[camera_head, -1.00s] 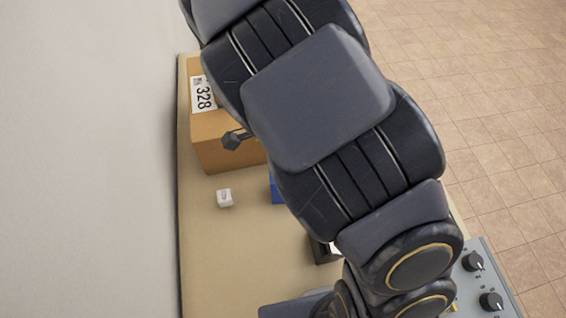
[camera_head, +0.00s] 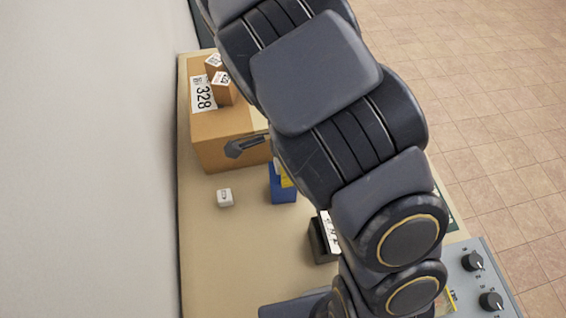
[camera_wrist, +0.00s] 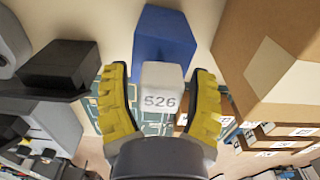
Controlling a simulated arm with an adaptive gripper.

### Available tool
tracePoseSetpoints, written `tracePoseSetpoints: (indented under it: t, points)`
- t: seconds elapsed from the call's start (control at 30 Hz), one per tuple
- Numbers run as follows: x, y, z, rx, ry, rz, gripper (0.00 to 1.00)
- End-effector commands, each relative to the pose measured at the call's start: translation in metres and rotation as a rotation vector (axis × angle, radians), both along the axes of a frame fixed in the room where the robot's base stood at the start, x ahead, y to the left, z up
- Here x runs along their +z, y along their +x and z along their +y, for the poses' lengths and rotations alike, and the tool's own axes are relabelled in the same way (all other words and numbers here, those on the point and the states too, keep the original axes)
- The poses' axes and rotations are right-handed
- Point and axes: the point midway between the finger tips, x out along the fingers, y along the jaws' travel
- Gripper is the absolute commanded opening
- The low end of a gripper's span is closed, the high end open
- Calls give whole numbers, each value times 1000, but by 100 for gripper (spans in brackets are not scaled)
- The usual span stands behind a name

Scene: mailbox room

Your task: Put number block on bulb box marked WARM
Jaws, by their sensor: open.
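My gripper's two yellow-padded fingers (camera_wrist: 160,95) are open on either side of the block in that picture. A black box (camera_head: 322,240) stands nearer. I cannot read WARM on either.
A large cardboard box (camera_head: 225,152) labelled 328 stands behind the block, with small brown boxes (camera_head: 222,88) on top. A grey panel with knobs (camera_head: 480,275) is at the lower right. A wall borders the left. Table left of the black box is clear.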

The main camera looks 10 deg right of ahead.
Motion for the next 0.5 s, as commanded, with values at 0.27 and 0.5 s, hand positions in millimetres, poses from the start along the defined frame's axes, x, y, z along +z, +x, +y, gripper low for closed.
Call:
tracePoseSetpoints:
  t: [0.27,0.5]
  points:
    - [40,3,-1,-1,-1,-10,58]
    - [91,3,-1,-1,-2,-9,58]
